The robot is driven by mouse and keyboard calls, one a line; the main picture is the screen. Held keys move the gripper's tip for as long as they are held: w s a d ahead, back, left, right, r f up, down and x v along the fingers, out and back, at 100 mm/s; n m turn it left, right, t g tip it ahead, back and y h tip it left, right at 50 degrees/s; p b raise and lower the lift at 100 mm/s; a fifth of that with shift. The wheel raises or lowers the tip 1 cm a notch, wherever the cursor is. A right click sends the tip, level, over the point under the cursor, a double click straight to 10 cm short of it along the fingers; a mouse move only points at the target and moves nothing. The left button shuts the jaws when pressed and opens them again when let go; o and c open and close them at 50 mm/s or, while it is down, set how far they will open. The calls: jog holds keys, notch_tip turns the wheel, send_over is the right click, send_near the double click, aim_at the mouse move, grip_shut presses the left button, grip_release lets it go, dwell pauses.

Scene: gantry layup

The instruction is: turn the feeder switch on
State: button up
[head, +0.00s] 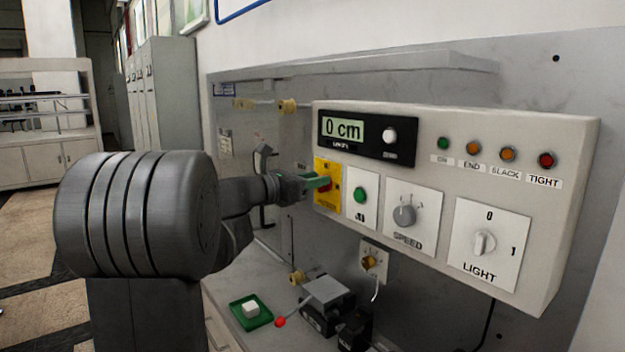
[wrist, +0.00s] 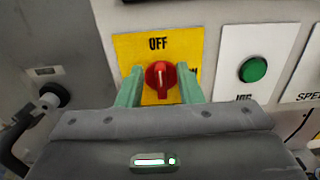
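The feeder switch is a red rotary knob (wrist: 160,76) on a yellow plate (wrist: 130,46). In the wrist view its white mark points up, toward the word OFF. The label at its right is mostly hidden by a finger; only the end of it shows. My gripper (wrist: 160,88) has its two green fingers on the left and right of the knob, with a visible gap on each side. In the head view my gripper (head: 318,183) reaches the yellow plate (head: 333,171) at the panel's left end and hides part of the knob.
Right of the switch are a green jog button (head: 360,195), the SPEED knob (head: 404,215) and the LIGHT switch (head: 484,243). Below are a brass knob (head: 370,262) and a green tray (head: 240,317) with a white block.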

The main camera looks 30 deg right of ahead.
grip_shut()
jog(key=shift+f+m+b, duration=0.15)
jog(key=shift+m+b, duration=0.15)
jog(key=shift+b, duration=0.15)
jog(key=m+b, duration=0.5)
jog(key=b, duration=0.1)
jog(key=s+f+m+b, duration=0.1)
jog(key=m+b, duration=0.5)
jog(key=b, duration=0.1)
jog(key=m+b, duration=0.6)
jog(key=shift+s+d+f+b, duration=0.1)
jog(key=shift+s+f+b, duration=0.15)
jog(key=shift+f+b, duration=0.05)
jog(key=shift+m, duration=0.3)
grip_release()
jog(key=shift+r, duration=0.1)
